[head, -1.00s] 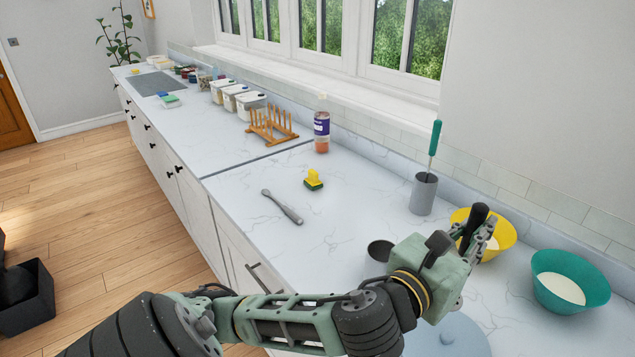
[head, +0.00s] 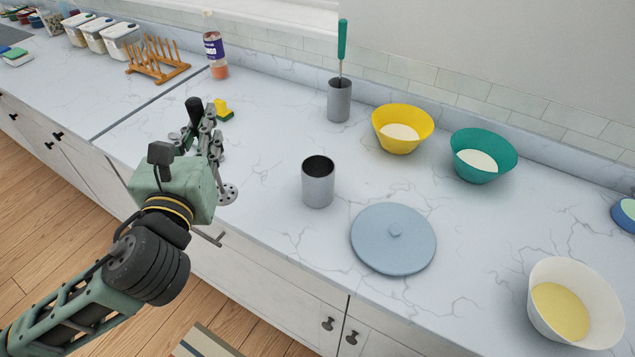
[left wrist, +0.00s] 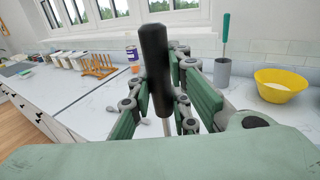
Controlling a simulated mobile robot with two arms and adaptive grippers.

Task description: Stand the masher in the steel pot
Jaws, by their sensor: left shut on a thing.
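My left gripper (head: 210,135) is shut on the black handle of the masher (head: 194,110), which it holds upright. The masher's round perforated metal plate (head: 228,193) hangs below the fingers near the counter's front edge; I cannot tell if it touches the counter. In the left wrist view the black handle (left wrist: 155,70) stands between the green finger pads. The steel pot (head: 318,187), a grey open cylinder, stands upright to the right of the gripper, with no tool showing in it. My right gripper is not in view.
A second grey holder (head: 339,103) with a green-handled tool stands behind. A yellow bowl (head: 404,143), teal bowl (head: 484,170), blue lid (head: 393,255) and white bowl (head: 535,310) are to the right.

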